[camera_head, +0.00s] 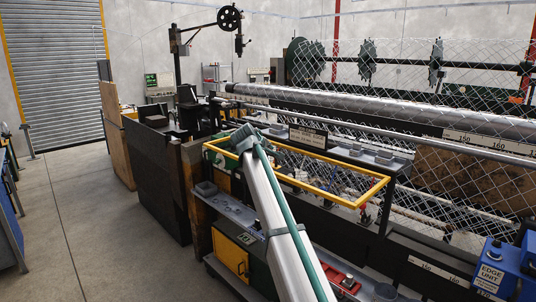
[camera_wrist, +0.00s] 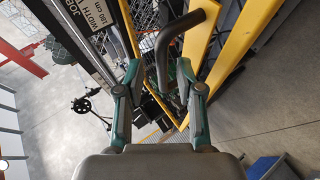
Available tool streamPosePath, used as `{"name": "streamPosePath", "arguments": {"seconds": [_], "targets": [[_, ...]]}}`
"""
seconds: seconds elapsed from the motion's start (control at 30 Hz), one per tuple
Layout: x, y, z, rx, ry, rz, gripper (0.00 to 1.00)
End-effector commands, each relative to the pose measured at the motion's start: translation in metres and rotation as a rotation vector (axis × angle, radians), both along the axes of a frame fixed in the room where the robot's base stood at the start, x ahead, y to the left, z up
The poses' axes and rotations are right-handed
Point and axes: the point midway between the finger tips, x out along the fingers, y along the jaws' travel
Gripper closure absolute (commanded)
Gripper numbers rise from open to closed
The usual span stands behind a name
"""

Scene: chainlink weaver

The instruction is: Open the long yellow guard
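The long yellow guard (camera_head: 372,190) is a rectangular yellow frame lying along the machine's front in the head view, its left part crossed by my arm. In the wrist view, yellow bars (camera_wrist: 240,45) run diagonally at the upper right. A dark bent handle (camera_wrist: 162,62) reaches in from the top beside them. My gripper (camera_wrist: 159,68) has its two green fingers apart, one on each side of the handle's lower end in the picture. No finger visibly touches the handle. In the head view the fingers cannot be made out behind my arm.
Chain-link mesh (camera_head: 465,75) and a long grey roller (camera_head: 350,104) stand behind the guard. A blue edge unit (camera_head: 495,270) is at the lower right. A small yellow door (camera_head: 230,256) is below the guard. Concrete floor (camera_head: 75,215) is clear at left.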

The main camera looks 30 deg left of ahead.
Motion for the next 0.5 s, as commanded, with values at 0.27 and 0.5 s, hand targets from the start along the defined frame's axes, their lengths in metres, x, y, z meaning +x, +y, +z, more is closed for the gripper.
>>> {"name": "streamPosePath", "arguments": {"seconds": [0.27,0.5], "targets": [[-0.048,-0.007,0.028,0.001,-0.002,0.0,0.63],[-0.076,-0.009,0.046,0.0,-0.003,-0.001,0.63]]}}
